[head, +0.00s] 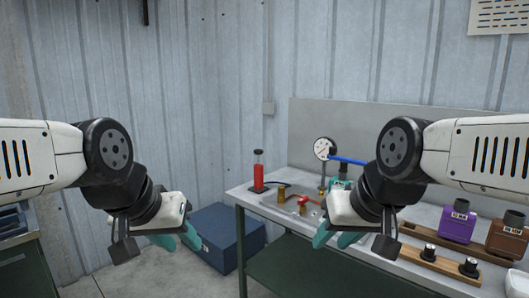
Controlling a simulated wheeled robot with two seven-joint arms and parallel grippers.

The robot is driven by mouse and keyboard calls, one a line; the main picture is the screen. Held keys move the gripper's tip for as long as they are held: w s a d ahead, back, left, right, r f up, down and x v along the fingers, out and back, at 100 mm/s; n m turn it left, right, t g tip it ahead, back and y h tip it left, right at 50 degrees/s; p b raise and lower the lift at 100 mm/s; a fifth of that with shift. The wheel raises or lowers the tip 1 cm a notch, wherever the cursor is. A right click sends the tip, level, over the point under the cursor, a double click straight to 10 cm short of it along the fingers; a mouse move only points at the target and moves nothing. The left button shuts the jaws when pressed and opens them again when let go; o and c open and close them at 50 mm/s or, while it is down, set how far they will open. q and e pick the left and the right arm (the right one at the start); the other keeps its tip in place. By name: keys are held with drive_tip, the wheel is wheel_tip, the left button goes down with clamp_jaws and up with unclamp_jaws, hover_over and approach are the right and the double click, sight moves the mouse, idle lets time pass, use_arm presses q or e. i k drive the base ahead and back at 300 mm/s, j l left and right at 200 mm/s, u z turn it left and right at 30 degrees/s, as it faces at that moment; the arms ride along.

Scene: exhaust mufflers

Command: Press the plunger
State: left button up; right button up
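A red cylinder (259,177) stands upright near the left end of the grey workbench. A dark plunger knob (258,153) sits raised on a thin rod above it. My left gripper (178,239) is open and empty, left of the bench and apart from the red cylinder. My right gripper (336,238) is open and empty in front of the bench, right of the cylinder and apart from it. My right forearm and hand hide part of the bench top.
The workbench (237,194) also carries brass and red fittings (302,202), a round gauge (324,149), a blue hose (347,160), a purple block (458,226), a brown block (506,240) and a wooden strip with black knobs (450,262). A blue box (222,235) stands on the floor left of the bench.

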sight(257, 151)
drive_tip(key=i+u, duration=0.15)
drive_tip(key=i, duration=0.95)
drive_tip(key=i+u, duration=0.15)
drive_tip(key=i, duration=0.9)
